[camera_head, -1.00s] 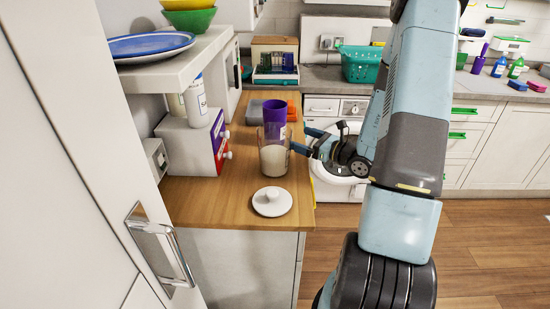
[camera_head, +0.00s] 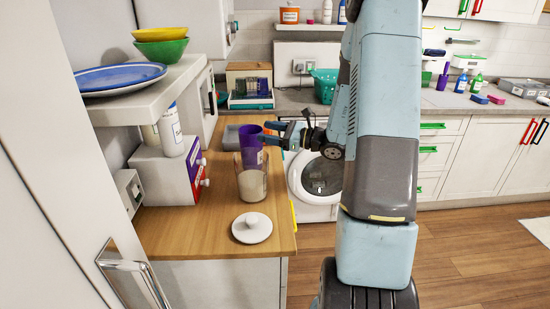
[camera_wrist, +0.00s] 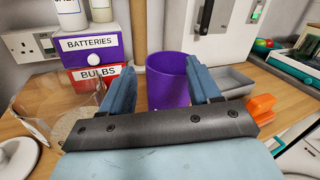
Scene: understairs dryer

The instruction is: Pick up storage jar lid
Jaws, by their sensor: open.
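The storage jar lid (camera_head: 252,228) is a white disc with a round knob. It lies on the wooden counter near its front edge, and part of it shows at the left edge of the wrist view (camera_wrist: 18,154). Just behind it stands the clear jar (camera_head: 252,184) with pale contents. My gripper (camera_head: 277,133) is open, above the counter and behind the jar, well away from the lid. In the wrist view its two blue fingers stand on either side of a purple cup (camera_wrist: 170,82). I cannot tell whether they touch the cup.
The wooden counter (camera_head: 180,228) has bare room left of the lid. Drawers labelled batteries and bulbs (camera_wrist: 92,48) stand at the left. An orange object (camera_wrist: 262,106) and a grey tray (camera_wrist: 232,80) lie right of the cup. A shelf (camera_head: 150,95) with bowls and a plate overhangs the left side.

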